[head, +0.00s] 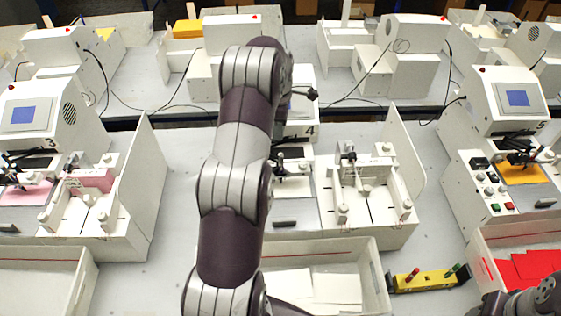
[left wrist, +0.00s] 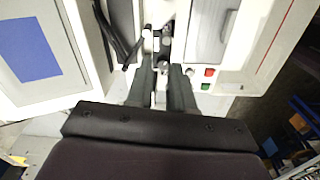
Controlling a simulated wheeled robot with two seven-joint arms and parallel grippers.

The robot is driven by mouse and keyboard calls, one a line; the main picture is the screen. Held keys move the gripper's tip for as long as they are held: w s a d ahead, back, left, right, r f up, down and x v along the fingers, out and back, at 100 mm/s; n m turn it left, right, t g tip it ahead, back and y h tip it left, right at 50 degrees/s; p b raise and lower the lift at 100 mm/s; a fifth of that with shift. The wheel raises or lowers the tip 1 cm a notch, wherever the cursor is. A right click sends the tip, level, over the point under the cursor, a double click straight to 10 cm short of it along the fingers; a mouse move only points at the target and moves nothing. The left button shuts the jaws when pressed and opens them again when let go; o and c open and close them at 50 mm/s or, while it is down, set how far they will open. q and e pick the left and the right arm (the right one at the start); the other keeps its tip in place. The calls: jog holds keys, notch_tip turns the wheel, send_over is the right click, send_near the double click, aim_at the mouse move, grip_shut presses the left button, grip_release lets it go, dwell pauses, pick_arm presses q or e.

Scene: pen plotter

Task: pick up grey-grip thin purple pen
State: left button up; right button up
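My left arm (head: 235,190) reaches up across the head view to the plotter marked 4 (head: 305,120). Its gripper is mostly hidden there behind the arm. In the left wrist view the two dark fingers of my left gripper (left wrist: 163,66) stand apart, with a small light-grey part between them, by the plotter's dark pen carriage (left wrist: 164,45). I cannot tell if that part is a pen, or if it touches the fingers. I cannot make out a purple pen with a grey grip. Part of my right arm shows at the bottom right corner; its gripper is not seen.
A yellow pen rack (head: 428,281) with a red-topped and a green-topped pen lies between the white paper bin (head: 377,285) and the bin of red sheets (head: 487,285). The plotter's screen (left wrist: 30,48) and buttons (left wrist: 207,78) flank my left gripper. Upright panels (head: 403,155) stand close by.

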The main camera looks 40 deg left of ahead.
aim_at(281, 155)
pick_arm(q)
jog(key=shift+s+d+f+n+b, duration=0.25)
jog(key=shift+s+d+n, duration=0.2)
jog(key=shift+n, duration=0.45)
jog(key=f+b, duration=0.8)
jog(key=shift+w+a+f, duration=0.1)
jog(key=shift+w+f, duration=0.15)
jog(key=shift+f+b, duration=0.35)
jog(key=shift+f, duration=0.15)
jog(key=shift+w+d+f+p, duration=0.1)
jog(key=shift+d+f+p, duration=0.15)
jog(key=shift+f+p, duration=0.8)
jog(key=shift+a+f, duration=0.1)
jog(key=shift+f, duration=0.2)
grip_shut()
